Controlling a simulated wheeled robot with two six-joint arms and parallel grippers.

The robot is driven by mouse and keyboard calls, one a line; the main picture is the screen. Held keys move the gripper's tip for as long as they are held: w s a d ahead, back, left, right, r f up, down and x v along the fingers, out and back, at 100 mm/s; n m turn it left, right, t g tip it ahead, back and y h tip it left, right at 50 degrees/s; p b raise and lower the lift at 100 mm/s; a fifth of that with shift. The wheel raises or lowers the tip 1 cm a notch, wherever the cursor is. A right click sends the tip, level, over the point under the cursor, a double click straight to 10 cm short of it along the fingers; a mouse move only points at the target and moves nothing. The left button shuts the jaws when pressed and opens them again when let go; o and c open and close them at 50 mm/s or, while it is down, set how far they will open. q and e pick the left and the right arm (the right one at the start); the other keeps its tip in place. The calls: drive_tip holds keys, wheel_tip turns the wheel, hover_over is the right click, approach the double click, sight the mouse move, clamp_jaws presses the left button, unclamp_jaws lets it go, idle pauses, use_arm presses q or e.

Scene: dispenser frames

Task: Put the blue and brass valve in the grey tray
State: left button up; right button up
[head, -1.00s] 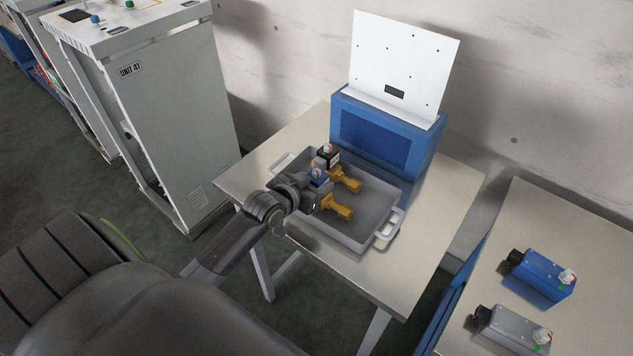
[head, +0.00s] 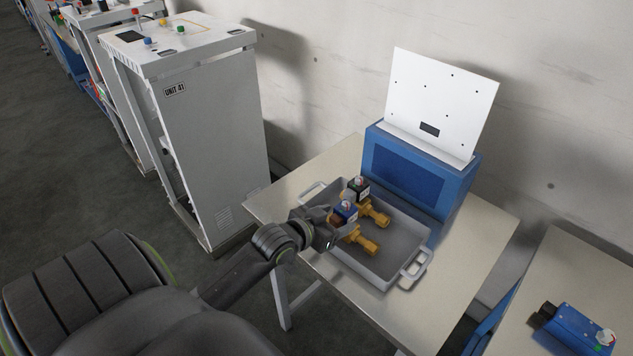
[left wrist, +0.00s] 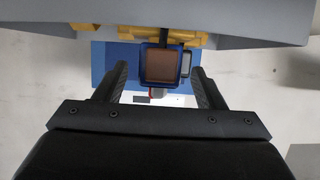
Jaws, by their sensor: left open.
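The blue and brass valve (head: 361,240) lies in the grey tray (head: 352,268), its blue block and small dial on top and its brass body pointing right. My left gripper (head: 333,226) is open at the valve's left side. In the left wrist view the open left gripper (left wrist: 160,78) has the valve's blue-rimmed, brown-faced block (left wrist: 160,65) between its fingertips in the picture, with a gap on each side. The brass (left wrist: 135,36) shows behind the block. My right gripper is in neither view.
A black and brass valve (head: 376,214) lies in the tray behind the blue one. A blue box with a white panel (head: 442,105) stands behind the tray. A white cabinet (head: 215,135) is at left. A second table (head: 570,262) at right holds a blue device (head: 578,328).

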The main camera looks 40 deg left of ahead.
use_arm(q)
drive_tip(key=v, duration=0.7)
drive_tip(key=shift+s, duration=0.3)
drive_tip(key=s+d+f+g+y, duration=0.1)
drive_tip(key=s+f+g, duration=0.2)
drive_tip(key=s, duration=0.3)
drive_tip(key=s+d+f+n+g+y, duration=0.1)
drive_tip(key=s+f+g, duration=0.15)
drive_tip(key=s, duration=0.45)
drive_tip(key=s+d+f+g+y, duration=0.1)
drive_tip(key=s+f+g, duration=0.25)
drive_tip(key=s, duration=0.25)
wheel_tip(320, 180, down, 27)
drive_tip(key=s+a+g+b, duration=0.1)
drive_tip(key=g+b, duration=0.1)
drive_tip(key=s+d+f+g+h+b, duration=0.1)
drive_tip(key=s+f+b, duration=0.1)
drive_tip(key=s+f, duration=1.2)
wheel_tip(320, 180, down, 3)
drive_tip(key=shift+s+r, duration=0.25)
drive_tip(key=shift+s, duration=0.1)
